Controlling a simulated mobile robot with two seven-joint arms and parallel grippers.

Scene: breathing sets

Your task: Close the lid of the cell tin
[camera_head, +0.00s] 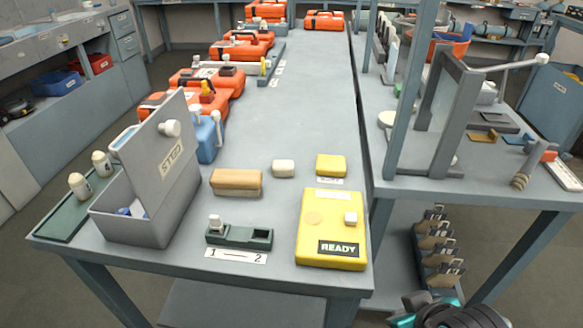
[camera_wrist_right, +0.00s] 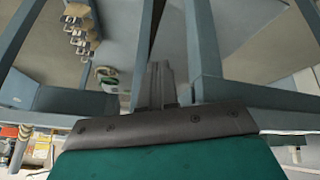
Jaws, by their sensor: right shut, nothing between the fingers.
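The cell tin (camera_head: 150,232) is a grey box at the front left of the table. Its lid (camera_head: 155,150) stands raised, tilted up from the box, with an upside-down label and a white knob on it. Some blue and white contents show inside the open tin. In the wrist view my right gripper (camera_wrist_right: 160,85) is shut with nothing in it. In the head view only part of my right arm shows at the bottom right, beyond the table's edge and far from the tin. My left gripper is not in view.
A green tray (camera_head: 62,222) with two pale bottles stands left of the tin. A dark green two-slot holder (camera_head: 240,236), a tan block (camera_head: 236,182) and a yellow READY box (camera_head: 331,230) stand to its right. A grey frame (camera_head: 450,110) rises from the right-hand bench.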

